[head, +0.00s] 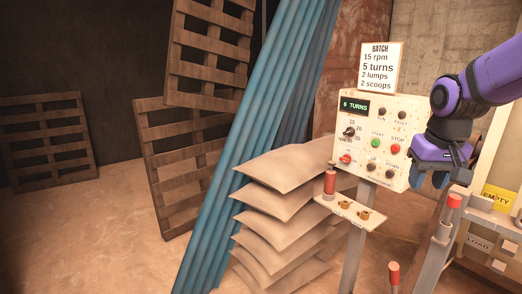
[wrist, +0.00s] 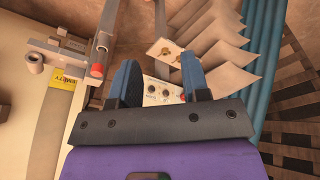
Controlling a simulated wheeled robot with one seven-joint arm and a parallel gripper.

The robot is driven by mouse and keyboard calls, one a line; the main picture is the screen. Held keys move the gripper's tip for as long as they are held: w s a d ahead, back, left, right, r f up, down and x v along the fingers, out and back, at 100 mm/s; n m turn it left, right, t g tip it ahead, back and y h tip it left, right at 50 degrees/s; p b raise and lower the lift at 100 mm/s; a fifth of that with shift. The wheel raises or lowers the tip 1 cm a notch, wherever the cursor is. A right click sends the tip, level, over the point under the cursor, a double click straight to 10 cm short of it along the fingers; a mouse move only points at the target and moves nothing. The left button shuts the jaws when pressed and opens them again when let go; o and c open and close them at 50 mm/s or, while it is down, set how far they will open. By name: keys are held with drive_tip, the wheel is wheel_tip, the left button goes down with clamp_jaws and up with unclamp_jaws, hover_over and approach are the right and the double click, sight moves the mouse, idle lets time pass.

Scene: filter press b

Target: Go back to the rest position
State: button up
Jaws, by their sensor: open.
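My purple arm comes in from the right in the head view, and my gripper (head: 430,178) hangs just in front of the right edge of the control panel (head: 368,140). In the wrist view my gripper (wrist: 158,80) shows two blue fingers apart with nothing between them. Part of the panel (wrist: 162,94) shows beyond the fingers. The panel display reads "0 TURNS".
A sign (head: 380,67) stands above the panel. Stacked sacks (head: 285,200), blue pipes (head: 265,110) and wooden pallets (head: 45,140) are to the left. A small shelf (head: 350,212) with brass pieces sits below the panel. A red-tipped lever (head: 454,201) stands close below my gripper. Left floor is clear.

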drive_tip(key=s+a+r+t, duration=0.1)
drive_tip(key=s+a+r, duration=0.1)
drive_tip(key=s, duration=0.7)
drive_tip(key=s+a+r+n+t, duration=0.1)
drive_tip(key=s+a+r, duration=0.1)
drive_tip(key=s, duration=0.7)
drive_tip(key=shift+s+a+r+t, duration=0.25)
drive_tip(key=shift+r+t, duration=0.05)
drive_tip(key=shift+t, duration=0.1)
